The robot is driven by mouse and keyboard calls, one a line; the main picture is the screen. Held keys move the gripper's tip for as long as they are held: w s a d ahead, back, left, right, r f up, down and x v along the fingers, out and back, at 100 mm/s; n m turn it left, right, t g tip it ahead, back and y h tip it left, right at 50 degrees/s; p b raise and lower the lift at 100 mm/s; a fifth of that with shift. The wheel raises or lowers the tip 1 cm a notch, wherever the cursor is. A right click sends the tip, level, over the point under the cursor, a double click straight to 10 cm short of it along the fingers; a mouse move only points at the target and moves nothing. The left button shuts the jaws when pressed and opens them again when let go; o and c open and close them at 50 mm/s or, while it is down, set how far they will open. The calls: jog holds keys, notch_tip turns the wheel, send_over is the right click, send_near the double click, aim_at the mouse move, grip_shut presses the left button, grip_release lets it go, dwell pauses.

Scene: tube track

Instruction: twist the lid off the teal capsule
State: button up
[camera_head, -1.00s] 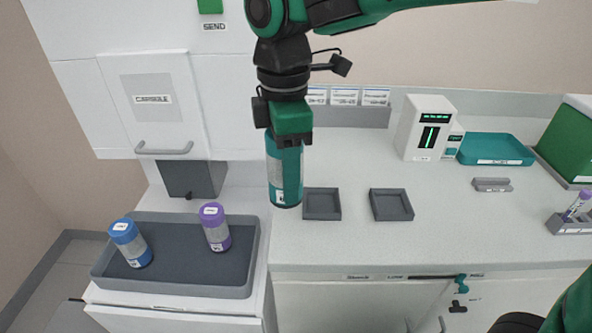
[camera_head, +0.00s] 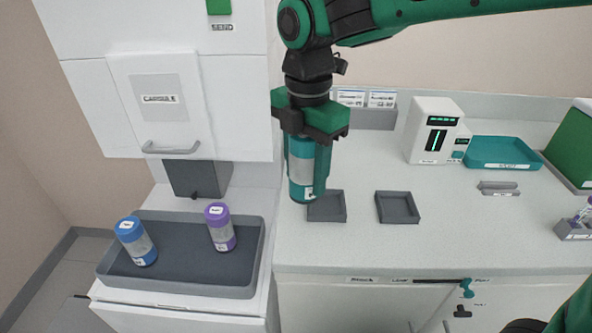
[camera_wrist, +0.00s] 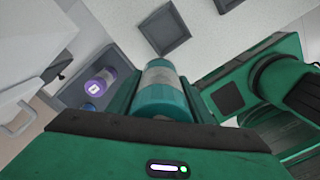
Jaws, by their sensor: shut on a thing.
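The teal capsule (camera_head: 301,172) is a teal cylinder with a pale grey band around its middle. It hangs upright from my gripper (camera_head: 311,125), which is shut on its upper end. In the head view its lower end shows in front of the left small grey tray, and the jaws hide its top. In the wrist view the capsule (camera_wrist: 160,90) lies between the two green fingers (camera_wrist: 160,100). I cannot tell how the lid sits, as the gripper covers that end.
A large grey tray (camera_head: 180,287) at left holds a blue capsule (camera_head: 136,241) and a purple capsule (camera_head: 220,228). Two small square trays, left (camera_head: 327,207) and right (camera_head: 397,208), lie empty on the counter. A white device (camera_head: 436,130) and a teal tray (camera_head: 500,153) stand at the back right.

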jog(key=shift+w+d+f+m, duration=0.8)
jog(key=shift+d+f+m, duration=0.15)
jog(key=shift+m, duration=1.1)
jog(key=shift+w+d+f+m, duration=0.8)
jog(key=shift+f+m, duration=0.25)
jog(key=shift+m, duration=0.95)
jog(key=shift+w+d+f+m, duration=0.8)
jog(key=shift+d+f+m, duration=0.15)
jog(key=shift+m, duration=1.1)
jog(key=shift+a+f, duration=0.1)
jog(key=shift+f, duration=1.3)
